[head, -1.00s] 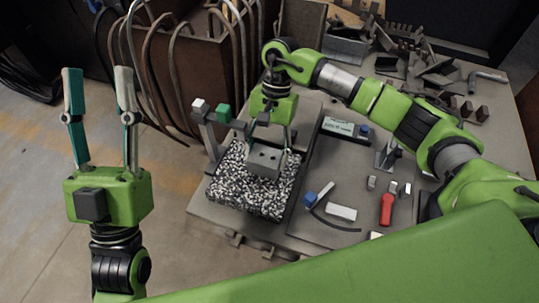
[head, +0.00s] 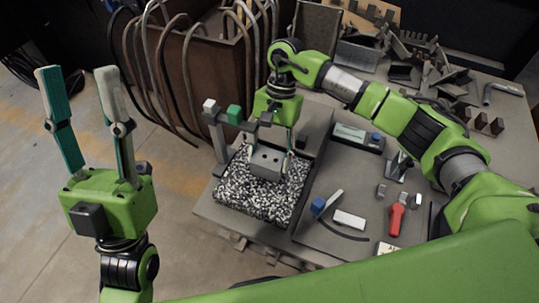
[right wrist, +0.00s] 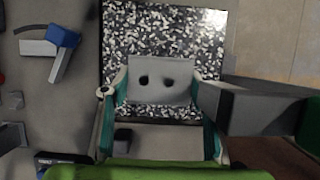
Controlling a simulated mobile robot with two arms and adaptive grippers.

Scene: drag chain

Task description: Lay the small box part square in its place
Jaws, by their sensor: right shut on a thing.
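The small box part (head: 266,163) is a grey block with two dark holes in its face. My right gripper (head: 271,160) is shut on it, over the black-and-white speckled block (head: 246,196). In the right wrist view the box part (right wrist: 158,80) sits between the two fingers, its holed face towards the camera, with the speckled surface (right wrist: 160,35) behind it. I cannot tell whether it touches that surface. My left gripper (head: 76,76) is open and empty, raised over the floor left of the table.
A grey post with a white cube (head: 209,105) and a green cube (head: 234,115) stands close to the left of my right gripper. Right of the speckled block lie a blue-ended piece (head: 320,205), a white block (head: 349,219) and a red tool (head: 396,219). Metal parts crowd the back.

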